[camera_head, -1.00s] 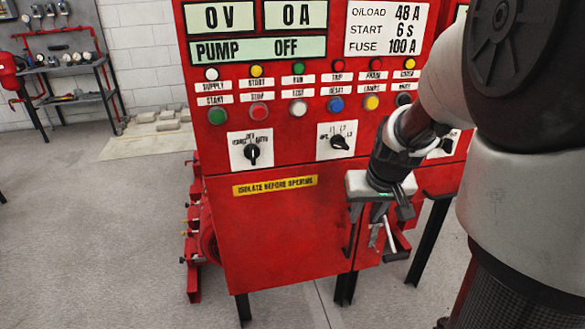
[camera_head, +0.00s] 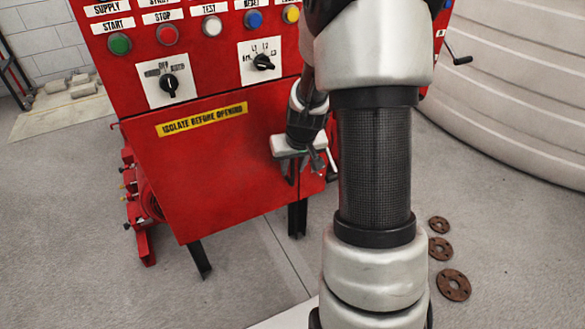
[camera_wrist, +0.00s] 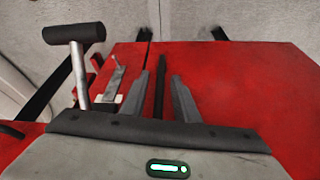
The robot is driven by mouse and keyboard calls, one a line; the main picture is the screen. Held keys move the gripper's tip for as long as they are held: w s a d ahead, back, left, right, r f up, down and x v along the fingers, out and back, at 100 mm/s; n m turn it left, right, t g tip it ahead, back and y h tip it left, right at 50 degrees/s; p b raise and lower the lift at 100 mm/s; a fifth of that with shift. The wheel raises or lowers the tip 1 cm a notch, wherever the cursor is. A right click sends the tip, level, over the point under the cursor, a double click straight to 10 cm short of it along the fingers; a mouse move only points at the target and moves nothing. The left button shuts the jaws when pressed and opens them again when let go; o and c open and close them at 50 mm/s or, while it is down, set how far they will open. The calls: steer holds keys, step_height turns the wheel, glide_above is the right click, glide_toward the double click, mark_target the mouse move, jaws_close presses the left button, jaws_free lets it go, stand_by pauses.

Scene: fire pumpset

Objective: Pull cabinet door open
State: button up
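The red cabinet door (camera_head: 215,175) hangs below the control panel, with a yellow "ISOLATE BEFORE OPENING" label (camera_head: 202,119). It looks shut in the head view. My gripper (camera_head: 306,160) is at the door's right edge, pointing down at it. In the wrist view my gripper (camera_wrist: 162,97) has its two fingers apart, with a dark upright bar (camera_wrist: 159,85), seemingly the door handle, between them. Gaps show on both sides of the bar. The door face (camera_wrist: 235,85) fills the right of the wrist view. My arm hides part of the cabinet's right side.
A T-shaped crank with a black grip (camera_wrist: 74,34) and a small metal lever (camera_wrist: 115,80) stick out beside my gripper. Black cabinet legs (camera_head: 298,218) stand below. Rusty flanges (camera_head: 453,285) lie on the floor at right. The floor before the door looks clear.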

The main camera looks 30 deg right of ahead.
jaws_close()
steer(key=shift+s, duration=0.1)
stand_by(0.4)
